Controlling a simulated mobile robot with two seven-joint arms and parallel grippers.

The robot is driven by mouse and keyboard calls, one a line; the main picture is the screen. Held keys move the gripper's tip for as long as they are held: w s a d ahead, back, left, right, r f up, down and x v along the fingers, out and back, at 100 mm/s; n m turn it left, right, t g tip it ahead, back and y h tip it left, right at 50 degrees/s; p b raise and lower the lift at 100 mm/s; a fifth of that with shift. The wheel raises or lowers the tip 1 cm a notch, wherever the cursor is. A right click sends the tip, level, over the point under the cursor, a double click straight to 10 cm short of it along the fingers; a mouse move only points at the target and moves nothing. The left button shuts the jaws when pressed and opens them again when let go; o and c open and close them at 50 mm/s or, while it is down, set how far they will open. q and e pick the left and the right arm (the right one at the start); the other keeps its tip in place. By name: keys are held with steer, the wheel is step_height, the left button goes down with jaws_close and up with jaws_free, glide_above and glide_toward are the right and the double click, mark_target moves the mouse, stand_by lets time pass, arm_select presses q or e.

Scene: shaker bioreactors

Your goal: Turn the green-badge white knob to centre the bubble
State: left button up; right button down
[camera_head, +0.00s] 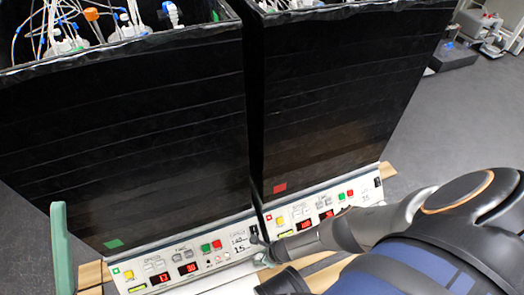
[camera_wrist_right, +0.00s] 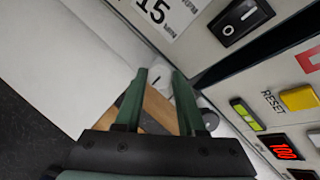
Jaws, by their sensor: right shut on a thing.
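The green badge (camera_head: 114,244) is on the left black shaker box (camera_head: 120,140). A yellow-green strip (camera_head: 137,288), probably the bubble vial, shows on that box's panel; its bubble is too small to make out. My right gripper (camera_head: 264,258) is low at the gap between the two boxes' panels. In the wrist view its green fingers (camera_wrist_right: 168,76) are shut on a white knob (camera_wrist_right: 160,76), beside the panel end with the "15 MIN" label. The fingers partly hide the knob. A green upright piece (camera_head: 61,245) at the left edge looks like a finger of my left gripper.
The right box (camera_head: 340,90) carries a red badge (camera_head: 280,188). A second pale knob (camera_wrist_right: 208,118) sits just right of the fingers in the wrist view. A black rocker switch (camera_wrist_right: 240,20) is close by. Tubing and bottles (camera_head: 90,30) fill the left box's top.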

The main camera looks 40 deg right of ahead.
steer(key=shift+s+a+m+h, duration=0.15)
steer(key=shift+m+h, duration=0.25)
steer(key=shift+m, duration=0.6)
steer(key=shift+m+h, duration=0.5)
steer(key=shift+m, duration=0.9)
steer(key=c, duration=0.8)
jaws_free()
